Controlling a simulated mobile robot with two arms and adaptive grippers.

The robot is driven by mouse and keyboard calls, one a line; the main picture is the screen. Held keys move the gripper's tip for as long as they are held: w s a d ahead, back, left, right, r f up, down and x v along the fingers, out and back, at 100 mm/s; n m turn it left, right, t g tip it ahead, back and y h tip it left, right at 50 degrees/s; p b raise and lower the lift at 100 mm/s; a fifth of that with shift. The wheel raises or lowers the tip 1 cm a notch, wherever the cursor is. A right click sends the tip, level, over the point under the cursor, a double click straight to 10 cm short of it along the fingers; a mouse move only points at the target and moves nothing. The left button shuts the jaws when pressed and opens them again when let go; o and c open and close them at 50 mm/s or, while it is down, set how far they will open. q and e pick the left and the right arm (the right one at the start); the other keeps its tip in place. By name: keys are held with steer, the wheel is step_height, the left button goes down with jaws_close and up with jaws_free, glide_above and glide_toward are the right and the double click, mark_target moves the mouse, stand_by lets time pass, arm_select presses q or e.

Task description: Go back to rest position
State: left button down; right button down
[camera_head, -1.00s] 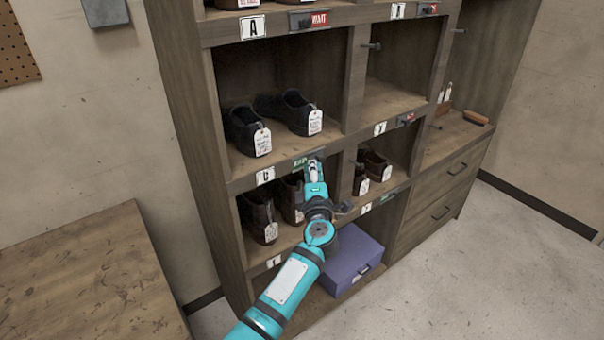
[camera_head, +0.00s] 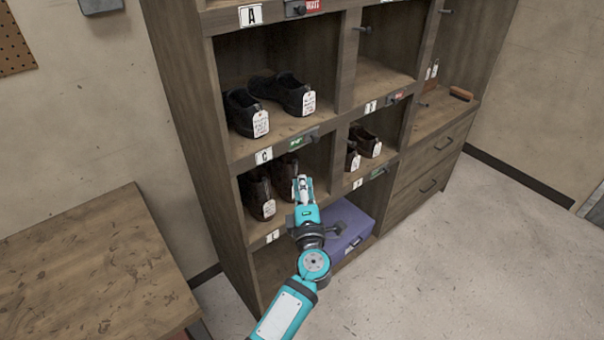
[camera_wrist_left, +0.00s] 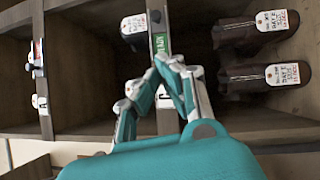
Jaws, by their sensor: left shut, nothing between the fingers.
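My left gripper (camera_head: 302,186) is shut and empty in the head view, in front of the cubby that holds brown shoes (camera_head: 259,196). Its teal and grey fingers also show in the left wrist view (camera_wrist_left: 172,72), with the shelf's green label strip (camera_wrist_left: 160,42) just beyond the tips. My left arm comes up from the bottom of the head view. The gripper hides part of the right brown shoe in that cubby. My right gripper does not show in either view.
A wooden shelf unit (camera_head: 185,100) holds black shoes (camera_head: 283,93), more brown shoes (camera_head: 365,141) and a purple box (camera_head: 347,228). A wooden table (camera_head: 90,265) stands at the left. Bare floor (camera_head: 470,270) lies at the right.

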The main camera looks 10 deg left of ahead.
arm_select(q)
steer(key=shift+d+f, duration=0.1)
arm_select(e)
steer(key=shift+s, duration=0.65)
